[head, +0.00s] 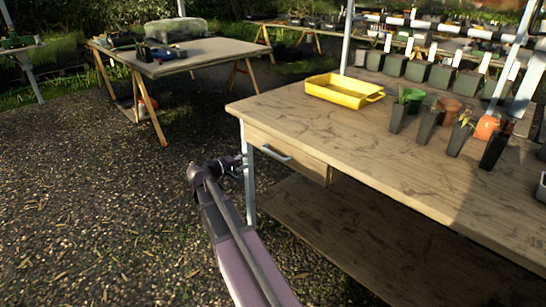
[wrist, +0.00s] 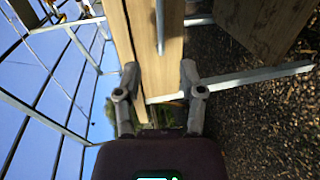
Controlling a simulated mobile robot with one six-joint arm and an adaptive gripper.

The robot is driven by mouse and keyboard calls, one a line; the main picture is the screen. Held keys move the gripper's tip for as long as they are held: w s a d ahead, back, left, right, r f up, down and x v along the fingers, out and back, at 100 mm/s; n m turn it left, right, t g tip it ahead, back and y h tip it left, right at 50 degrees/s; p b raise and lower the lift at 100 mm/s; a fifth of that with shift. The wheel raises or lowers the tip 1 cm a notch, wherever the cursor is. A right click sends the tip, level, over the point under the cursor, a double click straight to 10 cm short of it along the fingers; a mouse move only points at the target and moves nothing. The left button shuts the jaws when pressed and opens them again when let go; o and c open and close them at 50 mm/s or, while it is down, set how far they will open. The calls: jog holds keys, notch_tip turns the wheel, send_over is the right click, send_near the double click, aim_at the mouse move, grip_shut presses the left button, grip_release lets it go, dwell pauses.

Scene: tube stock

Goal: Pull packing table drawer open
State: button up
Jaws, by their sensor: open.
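The packing table (head: 340,125) has a wooden top on grey metal legs. Its wooden drawer (head: 307,165) sits under the top at the left end, and its front looks flush with the table. A grey bar handle (head: 270,152) runs along the drawer front. My gripper (head: 240,166) is open and empty, left of the handle and close to the table leg. In the wrist view my gripper (wrist: 160,76) has its fingers apart on either side of the drawer front (wrist: 174,45) in the picture. The handle (wrist: 160,25) lies beyond the fingertips; no contact shows.
A yellow tray (head: 343,91) and several plant pots stand on the table top. A lower shelf (head: 340,235) lies under the table. Another table (head: 180,55) stands at the back left. The gravel ground (head: 90,200) at left is clear.

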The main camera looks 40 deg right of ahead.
aim_at(273, 153)
jog(key=shift+d, duration=0.1)
jog(key=b+x, duration=0.3)
jog(key=x, duration=1)
jog(key=shift+w+d+f, duration=0.1)
jog(key=shift+w+d, duration=0.05)
jog(key=shift+d, duration=0.15)
grip_shut()
